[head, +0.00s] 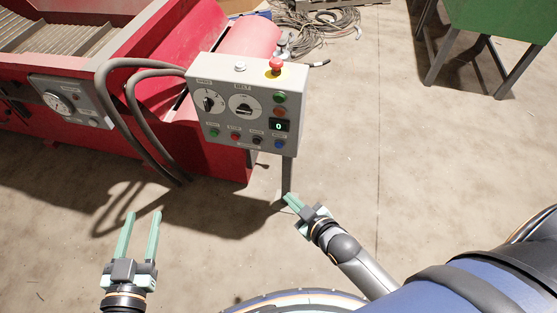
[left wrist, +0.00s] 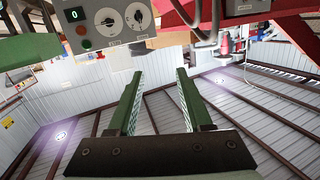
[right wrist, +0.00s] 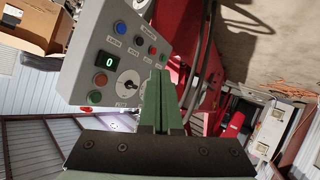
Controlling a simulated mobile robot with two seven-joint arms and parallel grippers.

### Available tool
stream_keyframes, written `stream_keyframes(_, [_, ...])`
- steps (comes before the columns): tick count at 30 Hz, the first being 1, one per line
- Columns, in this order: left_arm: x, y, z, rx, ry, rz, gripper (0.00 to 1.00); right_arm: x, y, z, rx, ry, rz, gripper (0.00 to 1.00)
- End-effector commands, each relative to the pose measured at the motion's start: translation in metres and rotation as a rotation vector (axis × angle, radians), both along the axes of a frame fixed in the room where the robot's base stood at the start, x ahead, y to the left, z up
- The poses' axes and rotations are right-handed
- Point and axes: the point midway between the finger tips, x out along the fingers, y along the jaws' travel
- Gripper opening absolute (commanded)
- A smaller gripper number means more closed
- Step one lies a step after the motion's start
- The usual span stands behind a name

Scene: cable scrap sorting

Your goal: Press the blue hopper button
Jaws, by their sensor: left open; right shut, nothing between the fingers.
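The blue button (head: 279,144) is at the lower right corner of the grey control panel (head: 205,97), end of a row with green, red and black buttons. It also shows near the panel's edge in the right wrist view (right wrist: 120,27). Its label is too small to read. My right gripper (head: 290,199) is shut and empty, below the panel in the head view and apart from the button. Its fingers (right wrist: 160,85) overlap part of the panel in the right wrist view. My left gripper (head: 143,215) is open and empty, low at the left.
A red emergency stop (head: 275,65) tops the panel, whose display (head: 279,126) reads 0. Grey hoses (head: 130,95) run left of it to the red machine (head: 165,30). A green bin on legs (head: 500,20) stands at the back right. Open floor lies between.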

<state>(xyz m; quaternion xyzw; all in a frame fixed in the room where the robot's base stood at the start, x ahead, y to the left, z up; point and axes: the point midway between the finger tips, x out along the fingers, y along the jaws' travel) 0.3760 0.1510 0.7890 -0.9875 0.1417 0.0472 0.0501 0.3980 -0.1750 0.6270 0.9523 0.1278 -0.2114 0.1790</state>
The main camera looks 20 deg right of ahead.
Motion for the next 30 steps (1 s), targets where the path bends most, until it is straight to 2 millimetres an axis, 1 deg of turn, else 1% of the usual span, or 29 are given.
stream_keyframes(1, [0.004, -0.003, -0.008, -0.003, -0.085, -0.015, 0.5, 0.016, 0.0, -0.029, -0.034, -0.045, 0.017, 0.0])
stream_keyframes(4, [0.005, -0.009, 0.01, -0.013, -0.243, -0.045, 0.5, 0.041, -0.001, -0.05, -0.105, -0.127, 0.049, 0.0])
stream_keyframes(7, [-0.001, -0.015, 0.028, -0.025, -0.402, -0.076, 0.5, 0.066, 0.0, -0.068, -0.176, -0.21, 0.079, 0.0])
stream_keyframes(12, [-0.025, -0.023, 0.053, -0.046, -0.651, -0.129, 0.5, 0.104, 0.0, -0.093, -0.294, -0.339, 0.12, 0.0])
stream_keyframes(16, [-0.045, -0.027, 0.068, -0.06, -0.796, -0.161, 0.5, 0.125, 0.001, -0.103, -0.364, -0.415, 0.141, 0.0])
stream_keyframes(18, [-0.055, -0.028, 0.074, -0.065, -0.852, -0.174, 0.5, 0.132, 0.002, -0.105, -0.39, -0.443, 0.149, 0.0])
stream_keyframes(21, [-0.063, -0.029, 0.08, -0.071, -0.901, -0.185, 0.5, 0.138, 0.002, -0.106, -0.417, -0.468, 0.155, 0.0])
stream_keyframes(24, [-0.067, -0.029, 0.083, -0.073, -0.921, -0.191, 0.5, 0.141, 0.002, -0.105, -0.427, -0.479, 0.158, 0.0])
stream_keyframes(30, [-0.067, -0.029, 0.085, -0.074, -0.922, -0.191, 0.5, 0.141, 0.002, -0.103, -0.428, -0.479, 0.158, 0.0])
